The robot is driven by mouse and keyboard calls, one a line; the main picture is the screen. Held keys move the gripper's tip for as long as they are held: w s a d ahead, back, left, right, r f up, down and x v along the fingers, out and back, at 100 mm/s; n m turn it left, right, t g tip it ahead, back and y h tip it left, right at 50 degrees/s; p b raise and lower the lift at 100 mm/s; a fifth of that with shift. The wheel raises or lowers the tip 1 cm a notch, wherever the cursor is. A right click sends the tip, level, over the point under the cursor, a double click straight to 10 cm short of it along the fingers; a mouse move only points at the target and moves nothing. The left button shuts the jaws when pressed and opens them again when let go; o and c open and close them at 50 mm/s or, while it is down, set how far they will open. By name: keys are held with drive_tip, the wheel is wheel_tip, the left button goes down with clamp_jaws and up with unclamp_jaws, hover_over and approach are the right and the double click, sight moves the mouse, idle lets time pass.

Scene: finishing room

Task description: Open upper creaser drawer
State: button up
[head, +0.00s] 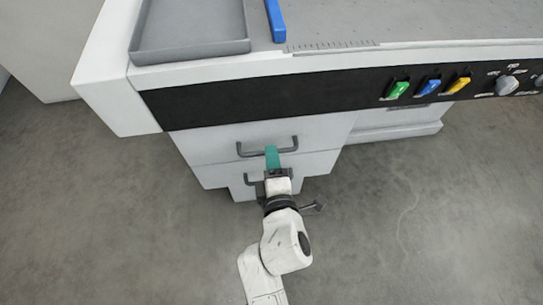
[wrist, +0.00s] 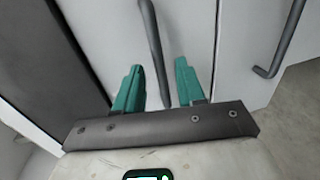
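The upper creaser drawer (head: 220,145) is a pale front under the machine's black panel and looks shut. Its dark grey bar handle (head: 240,150) runs across the front; it also shows in the wrist view (wrist: 151,35). My gripper (head: 272,153) is at this handle, with teal fingers. In the wrist view my gripper (wrist: 158,80) is open, one finger on each side of the upper handle's bar, with a gap visible to each finger. How deep the bar sits between the fingers I cannot tell.
The lower drawer's handle (head: 250,180) is just below, partly hidden by my gripper; in the wrist view it is at the right (wrist: 287,40). Above are the black control panel (head: 270,100) with coloured switches and a grey tray (head: 190,50). The floor in front is clear.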

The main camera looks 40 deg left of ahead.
drive_tip(key=shift+x, duration=0.85)
clamp_jaws()
